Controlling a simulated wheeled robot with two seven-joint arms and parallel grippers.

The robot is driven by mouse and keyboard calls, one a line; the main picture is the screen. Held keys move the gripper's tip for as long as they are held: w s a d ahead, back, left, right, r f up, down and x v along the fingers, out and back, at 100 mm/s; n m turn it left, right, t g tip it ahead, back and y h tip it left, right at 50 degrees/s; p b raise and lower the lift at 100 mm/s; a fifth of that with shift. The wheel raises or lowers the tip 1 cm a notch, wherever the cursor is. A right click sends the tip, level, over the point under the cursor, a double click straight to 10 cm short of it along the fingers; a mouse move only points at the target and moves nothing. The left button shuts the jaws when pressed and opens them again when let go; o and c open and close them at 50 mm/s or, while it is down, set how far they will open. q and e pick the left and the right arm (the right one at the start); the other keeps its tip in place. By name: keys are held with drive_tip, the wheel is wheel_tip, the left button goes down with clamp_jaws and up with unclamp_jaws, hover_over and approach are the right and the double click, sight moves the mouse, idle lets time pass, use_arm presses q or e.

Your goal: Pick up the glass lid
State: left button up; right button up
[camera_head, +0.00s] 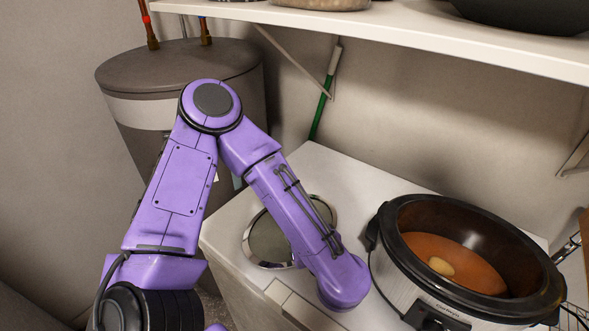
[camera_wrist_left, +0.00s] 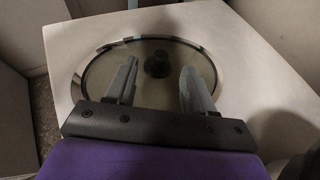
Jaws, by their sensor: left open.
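The round glass lid (camera_head: 268,240) with a shiny metal rim lies flat on the white machine top, left of the slow cooker, partly hidden by my purple left arm. In the left wrist view the glass lid (camera_wrist_left: 150,90) shows its dark knob (camera_wrist_left: 157,64) in the middle. My left gripper (camera_wrist_left: 160,78) is open above the lid, its two grey fingers apart, one on each side of the knob in that view. Nothing is between the fingers but the view of the knob beyond; whether they are level with it I cannot tell. My right gripper is not in view.
A black slow cooker (camera_head: 390,248) with orange-brown contents stands right of the lid on the white machine top (camera_head: 345,180). A shelf (camera_head: 430,38) overhangs the back. A grey tank (camera_head: 130,85) stands at the left. A green-handled pole (camera_head: 324,95) leans at the wall.

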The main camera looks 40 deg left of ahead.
use_arm(q)
drive_tip(key=p+x, duration=0.2)
drive_tip(key=x, duration=0.5)
drive_tip(key=shift+w+a+f+p, duration=0.15)
drive_tip(key=shift+w+p, duration=0.1)
drive_tip(key=shift+p, duration=0.05)
clamp_jaws()
